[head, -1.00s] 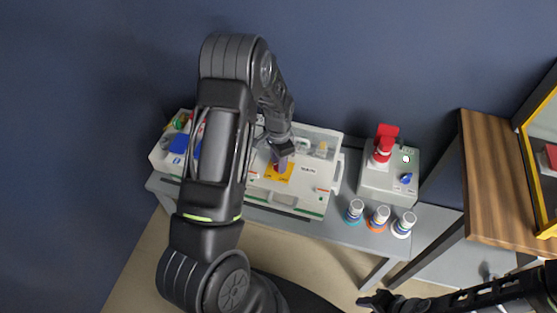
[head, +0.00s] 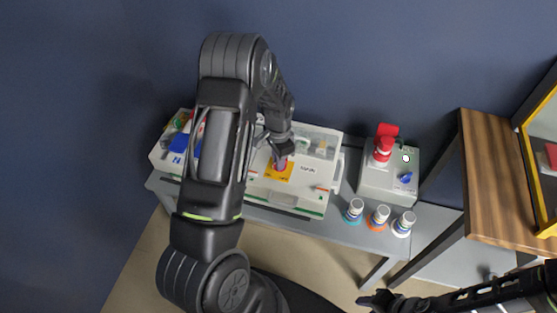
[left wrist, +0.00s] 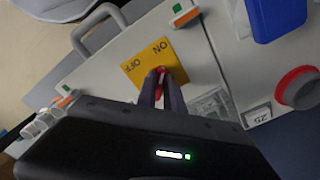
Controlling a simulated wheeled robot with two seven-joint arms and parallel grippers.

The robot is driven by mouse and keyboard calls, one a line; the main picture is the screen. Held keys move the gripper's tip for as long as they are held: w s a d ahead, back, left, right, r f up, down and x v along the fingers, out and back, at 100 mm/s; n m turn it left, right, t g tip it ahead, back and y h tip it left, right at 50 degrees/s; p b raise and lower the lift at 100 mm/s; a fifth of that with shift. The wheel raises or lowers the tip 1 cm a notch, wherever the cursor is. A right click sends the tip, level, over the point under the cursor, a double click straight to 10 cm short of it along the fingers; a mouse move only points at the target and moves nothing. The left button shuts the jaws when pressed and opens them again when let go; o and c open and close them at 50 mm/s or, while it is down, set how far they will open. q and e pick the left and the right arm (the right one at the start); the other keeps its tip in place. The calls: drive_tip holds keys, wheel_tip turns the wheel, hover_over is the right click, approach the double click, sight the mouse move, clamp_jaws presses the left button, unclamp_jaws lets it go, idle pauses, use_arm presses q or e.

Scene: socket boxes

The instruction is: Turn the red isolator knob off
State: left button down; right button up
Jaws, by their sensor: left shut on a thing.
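The red isolator knob (left wrist: 162,70) sits on a yellow plate (left wrist: 142,61) with ON and OFF lettering, upside down in the left wrist view. The plate (head: 270,174) also shows in the head view, on the front of a light grey box (head: 309,191). My left gripper (head: 281,163) reaches down to the plate. In the left wrist view its fingers (left wrist: 161,77) are shut on the knob and hide most of it, so its exact angle is unclear. My right gripper (head: 383,300) is low at the right, away from the box, its jaws unclear.
A grey box with a red plug (head: 383,150) and a blue knob (head: 406,178) stands to the right. Several round, white-topped pieces (head: 354,208) stand before it. A wooden surface (head: 490,175) is further right. A blue cover (left wrist: 276,16) is beside the plate.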

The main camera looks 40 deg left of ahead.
use_arm(q)
drive_tip(key=shift+n, duration=0.3)
drive_tip(key=n+b, duration=0.2)
drive_tip(key=n, duration=0.1)
drive_tip(key=shift+f, duration=0.1)
drive_tip(key=n+b, duration=0.1)
drive_tip(key=n, duration=0.3)
drive_tip(key=shift+d+n, duration=0.15)
drive_tip(key=shift+n, duration=0.25)
drive_tip(key=n, duration=0.4)
drive_tip(key=shift+d+n+b, duration=0.1)
drive_tip(key=shift+n+b, duration=0.2)
drive_tip(key=n, duration=0.5)
drive_tip(key=shift+w+d, duration=0.1)
drive_tip(key=shift+w, duration=0.05)
drive_tip(key=c, duration=1.5)
unclamp_jaws()
drive_tip(key=shift+o, duration=0.2)
drive_tip(key=shift+r, duration=0.2)
